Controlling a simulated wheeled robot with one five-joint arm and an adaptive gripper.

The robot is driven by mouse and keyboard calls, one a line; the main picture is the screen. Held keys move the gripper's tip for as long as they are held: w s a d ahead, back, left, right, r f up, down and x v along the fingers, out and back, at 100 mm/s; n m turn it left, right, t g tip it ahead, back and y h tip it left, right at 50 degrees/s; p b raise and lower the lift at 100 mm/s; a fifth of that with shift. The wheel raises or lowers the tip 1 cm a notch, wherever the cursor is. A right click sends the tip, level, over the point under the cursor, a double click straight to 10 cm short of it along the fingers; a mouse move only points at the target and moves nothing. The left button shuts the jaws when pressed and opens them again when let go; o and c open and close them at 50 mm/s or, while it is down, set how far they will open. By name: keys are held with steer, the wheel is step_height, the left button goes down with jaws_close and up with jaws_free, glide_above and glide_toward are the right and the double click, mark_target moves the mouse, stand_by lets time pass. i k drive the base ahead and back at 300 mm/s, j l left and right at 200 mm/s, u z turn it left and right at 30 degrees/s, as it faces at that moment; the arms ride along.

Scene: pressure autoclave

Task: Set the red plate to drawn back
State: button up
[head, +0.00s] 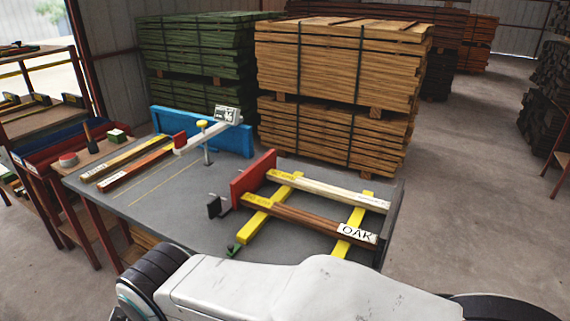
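The red plate (253,178) stands upright on the grey table, at the left ends of two boards. The pale board (330,190) and the brown board labelled OAK (310,219) lie across two yellow rails (355,225). A black block-like part (214,206) sits just left of the plate's near end. The plate appears close to the board ends; whether it touches them I cannot tell.
Timber stacks (340,60) stand behind. A shelf rack (40,130) is at left.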

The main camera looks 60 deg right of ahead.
mark_target(254, 178)
steer(key=z, duration=1.75)
